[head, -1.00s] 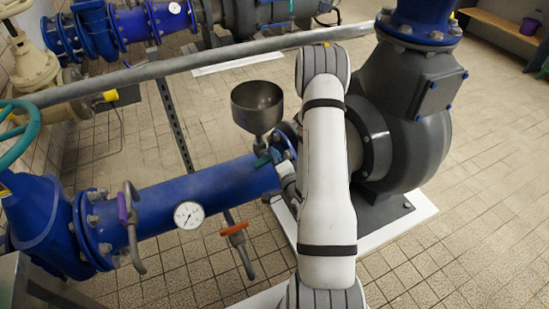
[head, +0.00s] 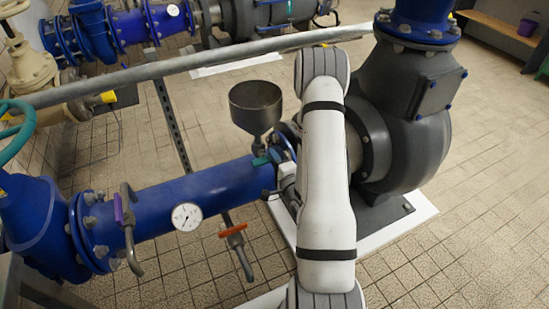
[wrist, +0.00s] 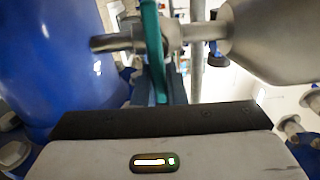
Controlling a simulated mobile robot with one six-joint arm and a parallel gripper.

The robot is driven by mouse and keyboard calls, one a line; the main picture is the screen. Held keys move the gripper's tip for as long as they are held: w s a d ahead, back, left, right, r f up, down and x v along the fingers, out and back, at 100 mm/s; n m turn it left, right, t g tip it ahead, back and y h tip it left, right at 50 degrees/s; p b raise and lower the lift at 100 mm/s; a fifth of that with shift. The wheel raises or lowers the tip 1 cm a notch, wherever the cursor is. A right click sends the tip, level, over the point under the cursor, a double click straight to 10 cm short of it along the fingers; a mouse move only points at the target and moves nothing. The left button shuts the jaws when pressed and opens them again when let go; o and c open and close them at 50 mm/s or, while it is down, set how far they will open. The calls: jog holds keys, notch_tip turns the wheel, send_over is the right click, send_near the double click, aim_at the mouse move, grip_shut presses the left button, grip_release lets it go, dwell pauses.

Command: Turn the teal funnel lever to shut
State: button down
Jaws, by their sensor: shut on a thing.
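The grey metal funnel (head: 256,104) stands on top of the blue pipe (head: 205,187), near the pump. The teal lever (head: 264,159) sits at the funnel's base in the head view. In the wrist view the teal lever (wrist: 151,45) runs down from the metal valve stem (wrist: 115,42) into the space between my fingers. My gripper (wrist: 162,90) is shut on it there. The exact contact is partly hidden by the gripper body. In the head view my white arm covers much of the gripper.
A pressure gauge (head: 187,217), a purple-handled lever (head: 124,210) and an orange-handled lever (head: 233,230) are on or by the pipe to the left. The dark grey pump (head: 415,130) stands close on the right. A grey rail (head: 180,68) crosses behind. Tiled floor is free at right.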

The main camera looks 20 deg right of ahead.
jog(key=c, duration=1.5)
grip_release()
jog(key=shift+s+p, duration=1.7)
jog(key=shift+s, duration=2.2)
jog(key=shift+f, duration=0.1)
